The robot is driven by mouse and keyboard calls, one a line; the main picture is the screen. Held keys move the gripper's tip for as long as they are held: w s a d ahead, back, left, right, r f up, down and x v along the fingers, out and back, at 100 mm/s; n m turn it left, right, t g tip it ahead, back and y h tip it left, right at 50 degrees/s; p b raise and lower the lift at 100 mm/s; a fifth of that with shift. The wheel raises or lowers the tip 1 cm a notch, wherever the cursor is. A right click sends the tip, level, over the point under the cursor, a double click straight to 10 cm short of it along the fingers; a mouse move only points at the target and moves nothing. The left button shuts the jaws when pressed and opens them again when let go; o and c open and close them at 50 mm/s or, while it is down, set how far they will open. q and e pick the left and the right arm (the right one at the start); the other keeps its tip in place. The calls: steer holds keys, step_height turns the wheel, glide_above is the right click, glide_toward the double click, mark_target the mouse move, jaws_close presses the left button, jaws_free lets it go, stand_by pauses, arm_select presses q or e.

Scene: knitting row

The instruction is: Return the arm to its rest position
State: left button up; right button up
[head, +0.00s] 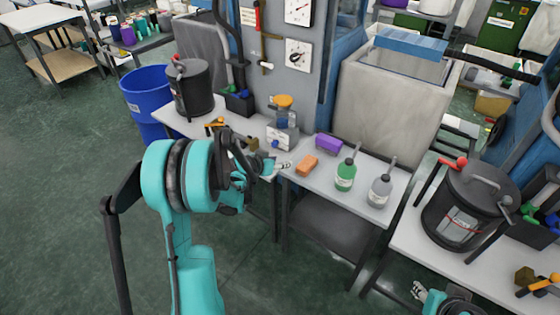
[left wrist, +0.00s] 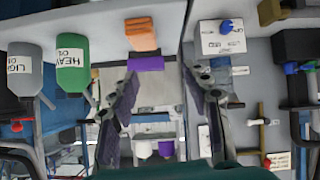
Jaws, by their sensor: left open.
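My left arm comes in from the left in the head view, and its gripper (head: 277,166) is over the near edge of the white bench. In the left wrist view the two fingers of this gripper (left wrist: 168,82) stand wide apart, with nothing between them. An orange block (head: 307,165) lies on the bench just right of the gripper; it also shows in the left wrist view (left wrist: 141,35). Part of my right gripper (head: 420,291) shows low at the bottom right of the head view; its jaws are too small to judge.
On the bench are a purple block (head: 328,144), a green bottle (head: 345,177), a grey bottle (head: 380,191) and a small scale-like device (head: 283,133). A black lidded pot (head: 190,90) stands behind left, another (head: 464,207) at right. A blue bin (head: 147,95) stands left. Floor at left is clear.

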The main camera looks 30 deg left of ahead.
arm_select(q)
steer(key=s+d+r+g, duration=0.2)
steer(key=s+d+r, duration=0.7)
steer(key=s+d, duration=0.3)
steer(key=s+d+g+y, duration=0.1)
steer(key=s+d, duration=0.1)
steer(key=s, duration=0.7)
steer(key=s+d+g+y, duration=0.1)
steer(key=s+d, duration=0.1)
steer(key=s, duration=0.7)
steer(key=shift+d, duration=0.35)
